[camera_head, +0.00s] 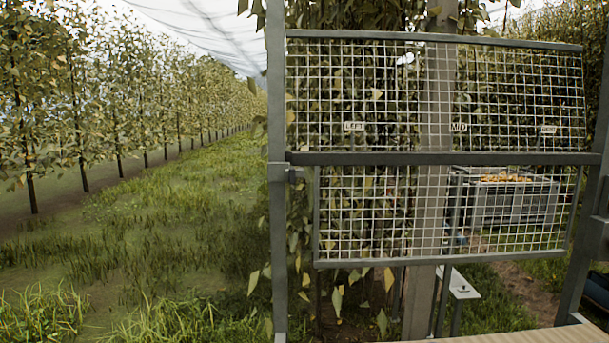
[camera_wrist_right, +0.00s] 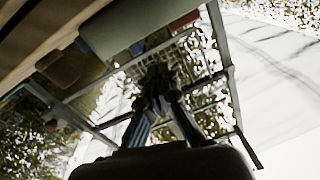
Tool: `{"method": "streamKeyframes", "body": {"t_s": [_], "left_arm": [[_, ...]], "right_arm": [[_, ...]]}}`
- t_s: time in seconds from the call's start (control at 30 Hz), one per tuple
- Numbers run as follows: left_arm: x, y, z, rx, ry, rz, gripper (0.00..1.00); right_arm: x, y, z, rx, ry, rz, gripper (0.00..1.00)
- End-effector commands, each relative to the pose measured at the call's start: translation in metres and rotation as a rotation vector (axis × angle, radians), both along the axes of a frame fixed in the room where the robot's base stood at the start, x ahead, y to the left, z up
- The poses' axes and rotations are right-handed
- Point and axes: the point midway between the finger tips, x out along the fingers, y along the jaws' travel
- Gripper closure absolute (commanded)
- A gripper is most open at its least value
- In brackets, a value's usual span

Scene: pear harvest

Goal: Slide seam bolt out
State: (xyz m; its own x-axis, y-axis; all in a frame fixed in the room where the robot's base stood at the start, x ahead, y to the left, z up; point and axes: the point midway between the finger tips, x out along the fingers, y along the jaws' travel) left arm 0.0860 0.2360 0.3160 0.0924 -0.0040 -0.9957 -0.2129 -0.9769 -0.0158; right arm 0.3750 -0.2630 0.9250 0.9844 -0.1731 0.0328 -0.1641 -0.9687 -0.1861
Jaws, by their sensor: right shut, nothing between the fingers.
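A wire mesh panel in a grey frame (camera_head: 435,158) fills the right half of the head view. A horizontal bar runs across its middle, between the upper and lower mesh. A small grey fitting (camera_head: 293,175) sits at the left post, just below that bar. I cannot tell whether it is the seam bolt, and no bolt is clearly visible elsewhere. My right gripper (camera_wrist_right: 157,85) shows dark in the middle of the right wrist view. Its fingers are together, with nothing between them. Neither gripper shows in the head view.
The labels LEFT (camera_head: 354,126) and MID (camera_head: 459,127) hang on the upper mesh. A grey crate of yellowish fruit (camera_head: 512,200) stands behind the lower mesh. Grey posts flank the panel. A wooden deck edge (camera_head: 530,337) lies at the lower right. An open grass lane is on the left.

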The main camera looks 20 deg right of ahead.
Motion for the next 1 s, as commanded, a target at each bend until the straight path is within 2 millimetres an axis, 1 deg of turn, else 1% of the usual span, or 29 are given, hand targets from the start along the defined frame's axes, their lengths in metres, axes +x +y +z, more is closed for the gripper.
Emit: {"method": "streamKeyframes", "body": {"t_s": [0.03, 0.13, 0.27, 0.3, 0.4, 0.53, 0.67, 0.77, 0.8, 0.87, 0.9, 0.97, 1.0], "left_arm": [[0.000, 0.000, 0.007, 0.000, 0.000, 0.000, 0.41], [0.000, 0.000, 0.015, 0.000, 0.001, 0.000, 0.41], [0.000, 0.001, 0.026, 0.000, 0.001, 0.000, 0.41], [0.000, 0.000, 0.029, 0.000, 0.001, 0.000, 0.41], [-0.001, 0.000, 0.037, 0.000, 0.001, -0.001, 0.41], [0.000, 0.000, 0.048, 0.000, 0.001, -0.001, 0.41], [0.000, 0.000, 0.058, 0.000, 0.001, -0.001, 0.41], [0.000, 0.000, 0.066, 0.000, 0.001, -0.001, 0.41], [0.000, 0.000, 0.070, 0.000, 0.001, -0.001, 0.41], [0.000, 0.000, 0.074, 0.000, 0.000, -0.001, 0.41], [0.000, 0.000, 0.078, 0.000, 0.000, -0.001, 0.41], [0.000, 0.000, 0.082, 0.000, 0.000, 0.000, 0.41], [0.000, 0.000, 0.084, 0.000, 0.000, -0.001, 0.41]], "right_arm": [[0.015, 0.006, 0.010, 0.060, -0.031, 0.036, 1.00], [0.046, 0.017, 0.021, 0.215, -0.071, 0.114, 1.00], [0.090, 0.034, 0.040, 0.415, -0.094, 0.233, 1.00], [0.104, 0.038, 0.047, 0.471, -0.094, 0.270, 1.00], [0.136, 0.048, 0.066, 0.605, -0.076, 0.360, 1.00], [0.176, 0.056, 0.096, 0.756, -0.029, 0.461, 1.00], [0.211, 0.055, 0.133, 0.887, 0.039, 0.537, 1.00], [0.235, 0.048, 0.167, 0.979, 0.096, 0.577, 1.00], [0.243, 0.044, 0.182, 1.016, 0.119, 0.589, 1.00], [0.254, 0.036, 0.206, 1.070, 0.152, 0.601, 1.00], [0.261, 0.030, 0.223, 1.105, 0.173, 0.607, 1.00], [0.268, 0.020, 0.248, 1.158, 0.201, 0.613, 1.00], [0.272, 0.014, 0.264, 1.190, 0.218, 0.615, 1.00]]}}
